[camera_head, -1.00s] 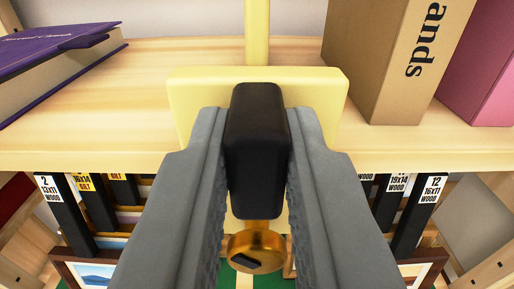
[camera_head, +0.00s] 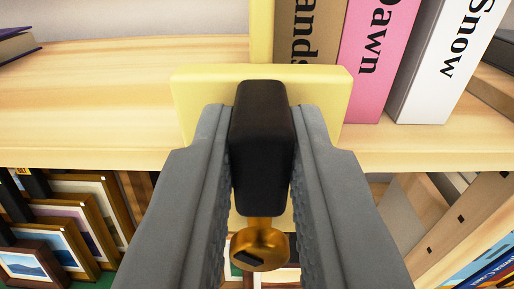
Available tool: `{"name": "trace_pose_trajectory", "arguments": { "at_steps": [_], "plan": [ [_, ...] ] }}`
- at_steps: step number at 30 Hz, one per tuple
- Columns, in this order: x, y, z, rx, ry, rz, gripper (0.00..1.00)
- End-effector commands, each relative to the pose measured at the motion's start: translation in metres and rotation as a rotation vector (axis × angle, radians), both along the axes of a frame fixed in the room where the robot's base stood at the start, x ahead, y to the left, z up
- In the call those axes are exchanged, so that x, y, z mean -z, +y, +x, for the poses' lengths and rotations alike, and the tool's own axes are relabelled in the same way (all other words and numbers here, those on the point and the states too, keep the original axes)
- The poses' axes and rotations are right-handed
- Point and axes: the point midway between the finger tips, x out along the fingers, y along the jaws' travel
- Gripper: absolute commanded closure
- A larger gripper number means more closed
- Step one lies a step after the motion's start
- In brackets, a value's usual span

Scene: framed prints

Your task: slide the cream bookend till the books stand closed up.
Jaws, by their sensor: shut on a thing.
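The cream bookend (camera_head: 190,98) stands on the wooden shelf, its base plate at the front edge and its upright (camera_head: 262,30) rising behind. My gripper (camera_head: 262,150) is shut on the black grip (camera_head: 262,140) at its front. To the right stand a tan book (camera_head: 312,32), a pink book (camera_head: 374,60) and a white book (camera_head: 440,60). The tan book appears to be right against the upright; its lower part is hidden behind the base plate. The tan and pink books look nearly touching. The pink and white books stand close together, the white one leaning a little in view.
A purple book (camera_head: 15,45) lies at the far left of the shelf (camera_head: 100,100). The shelf left of the bookend is clear. A brass knob (camera_head: 260,246) is below my gripper.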

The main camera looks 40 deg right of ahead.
Motion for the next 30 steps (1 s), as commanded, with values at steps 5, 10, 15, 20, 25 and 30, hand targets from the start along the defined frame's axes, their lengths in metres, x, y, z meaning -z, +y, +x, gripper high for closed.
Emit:
{"name": "trace_pose_trajectory", "arguments": {
  "at_steps": [5,10,15,20,25,30],
  "plan": [
    [0.000,-0.026,-0.019,0.005,0.000,0.001,1.00],
    [0.001,-0.040,-0.029,0.004,0.002,0.001,1.00],
    [0.000,-0.047,-0.034,0.002,0.001,0.001,1.00],
    [0.000,-0.048,-0.035,0.002,0.001,0.001,1.00],
    [0.000,-0.048,-0.035,0.001,0.001,0.001,1.00],
    [0.000,-0.048,-0.035,0.001,0.001,0.001,0.66]
  ]
}}
